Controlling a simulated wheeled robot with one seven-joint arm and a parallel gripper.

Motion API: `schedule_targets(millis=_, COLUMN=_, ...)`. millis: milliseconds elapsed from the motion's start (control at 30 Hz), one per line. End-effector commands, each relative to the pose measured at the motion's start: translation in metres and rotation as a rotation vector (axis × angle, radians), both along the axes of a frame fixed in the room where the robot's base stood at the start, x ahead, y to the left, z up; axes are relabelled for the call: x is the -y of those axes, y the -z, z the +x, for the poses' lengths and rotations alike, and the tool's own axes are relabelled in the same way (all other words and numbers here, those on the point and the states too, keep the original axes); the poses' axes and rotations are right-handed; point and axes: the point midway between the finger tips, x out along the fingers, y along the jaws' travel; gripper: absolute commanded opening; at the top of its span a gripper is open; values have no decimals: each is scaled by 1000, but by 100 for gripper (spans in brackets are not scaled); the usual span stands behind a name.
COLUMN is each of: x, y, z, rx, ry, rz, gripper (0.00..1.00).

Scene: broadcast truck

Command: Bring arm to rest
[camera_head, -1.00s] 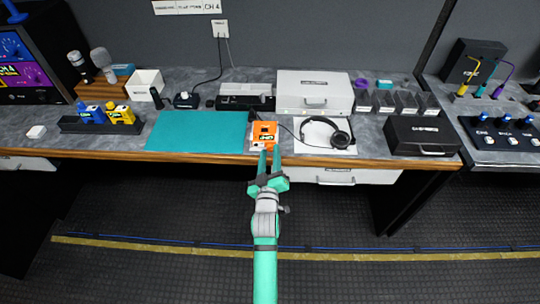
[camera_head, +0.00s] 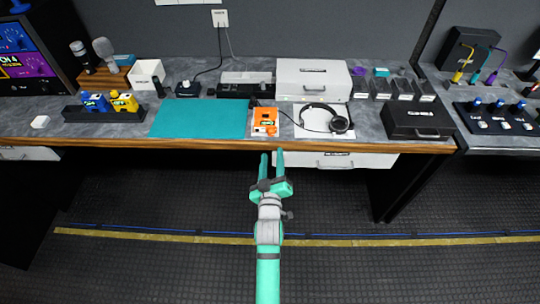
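My gripper (camera_head: 271,156) is at the end of my teal arm, in front of the desk's front edge and over the dark floor. Its two teal fingers point toward the desk and stand apart with nothing between them. An orange device (camera_head: 265,120) lies on the desk beyond the fingertips, on a small white sheet. The gripper is apart from it.
The grey desk (camera_head: 215,132) has a wooden front edge. A teal mat (camera_head: 198,118) lies left of the orange device, and headphones (camera_head: 335,121) on a white sheet lie right. A black case (camera_head: 418,120) stands further right. The floor (camera_head: 150,195) in front is clear.

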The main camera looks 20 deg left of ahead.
Motion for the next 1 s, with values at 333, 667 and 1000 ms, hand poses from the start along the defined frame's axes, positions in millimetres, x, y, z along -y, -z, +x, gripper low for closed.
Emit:
schedule_targets(millis=333, x=-8, y=-1, z=-2, rx=2, ry=-12, rz=1, gripper=39)
schedule_targets(millis=667, x=7, y=12, z=-19, rx=-15, ry=-1, rz=13, gripper=39)
schedule_targets(millis=1000, x=79, y=61, z=-124, rx=-103, ry=69, rz=117, gripper=39)
